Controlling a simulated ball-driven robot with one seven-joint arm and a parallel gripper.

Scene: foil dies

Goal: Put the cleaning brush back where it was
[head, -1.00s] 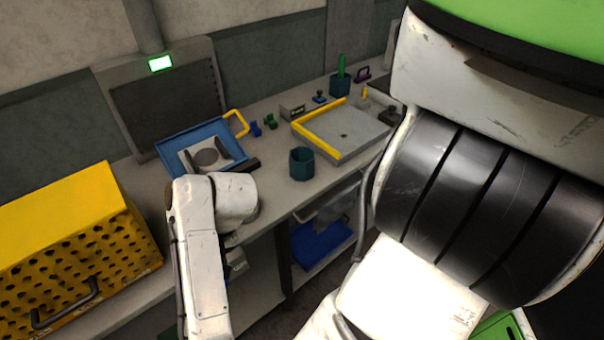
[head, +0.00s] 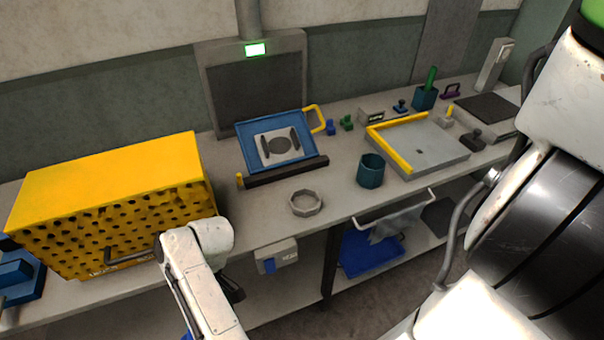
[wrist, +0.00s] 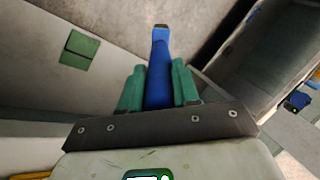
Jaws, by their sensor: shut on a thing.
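My gripper (wrist: 157,82) shows in the wrist view with its two green fingers shut on a long blue handle (wrist: 160,58) with a dark tip. It looks like the cleaning brush, but no bristles show. In the head view my arm (head: 205,275) hangs in front of the bench, right of the yellow box, and the gripper and the held thing are mostly hidden. An empty-looking teal cup (head: 370,171) stands on the bench. A second teal cup (head: 423,98), farther back, holds a green-handled thing (head: 431,77).
A yellow perforated box (head: 110,190) fills the left bench. A blue tray (head: 247,136), dark bar (head: 287,171), octagonal grey dish (head: 305,203) and grey basin with yellow edging (head: 425,145) stand along it. A blue bin (head: 370,252) sits on the shelf below.

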